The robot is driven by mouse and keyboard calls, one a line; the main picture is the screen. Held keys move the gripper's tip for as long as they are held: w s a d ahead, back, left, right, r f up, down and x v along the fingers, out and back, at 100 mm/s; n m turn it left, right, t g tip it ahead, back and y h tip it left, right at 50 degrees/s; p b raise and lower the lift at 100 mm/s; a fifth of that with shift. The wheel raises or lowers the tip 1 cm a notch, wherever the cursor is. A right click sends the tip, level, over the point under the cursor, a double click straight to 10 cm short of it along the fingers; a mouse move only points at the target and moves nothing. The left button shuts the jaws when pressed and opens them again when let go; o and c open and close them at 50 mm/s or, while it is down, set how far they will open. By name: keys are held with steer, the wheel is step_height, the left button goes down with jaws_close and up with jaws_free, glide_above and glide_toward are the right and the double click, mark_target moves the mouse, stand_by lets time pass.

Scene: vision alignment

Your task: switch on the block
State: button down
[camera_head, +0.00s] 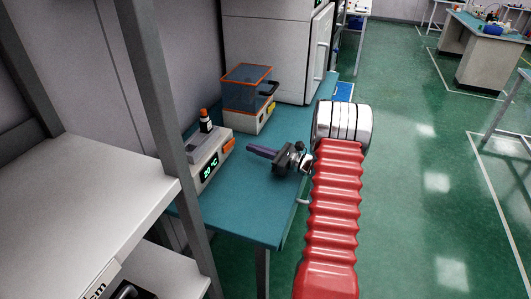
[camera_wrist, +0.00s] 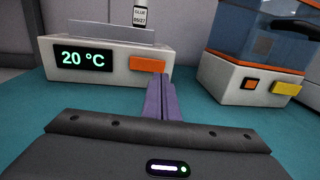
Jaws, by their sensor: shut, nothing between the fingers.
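The block (camera_head: 192,158) is a light grey heating block on the teal bench, with a dark display reading 20 °C in green and an orange switch (camera_head: 229,145) on its front. In the wrist view the block (camera_wrist: 107,82) stands at upper left, its display (camera_wrist: 83,59) left of its orange switch (camera_wrist: 148,64). My gripper (camera_head: 250,148) has purple fingers, shut and empty, pointing at the block. In the head view a small gap shows between the fingertips and the switch. In the wrist view the fingertips (camera_wrist: 160,82) appear just below the switch's right end.
A vial with an orange cap (camera_head: 206,120) stands in the block; its label shows in the wrist view (camera_wrist: 139,15). Right of the block is a device with a clear blue, orange-rimmed box (camera_head: 246,88). A large grey cabinet (camera_head: 270,50) stands behind. A metal shelf (camera_head: 80,190) is at left.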

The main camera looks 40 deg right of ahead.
mark_target(234, 142)
steer(key=x, duration=0.5)
steer(key=shift+w+a, duration=0.1)
steer(key=shift+w, duration=0.25)
steer(key=shift+w+a, duration=0.15)
steer(key=shift+a, duration=0.05)
steer(key=shift+d, duration=0.2)
steer(key=d+v, duration=0.1)
steer(key=v, duration=0.3)
steer(key=w+d+v, duration=0.1)
steer(key=v, duration=0.4)
steer(key=d+v, duration=0.1)
steer(key=v, duration=0.4)
steer(key=shift+w+a+f, duration=0.1)
steer(key=shift+w, duration=0.1)
steer(key=shift+s, duration=0.1)
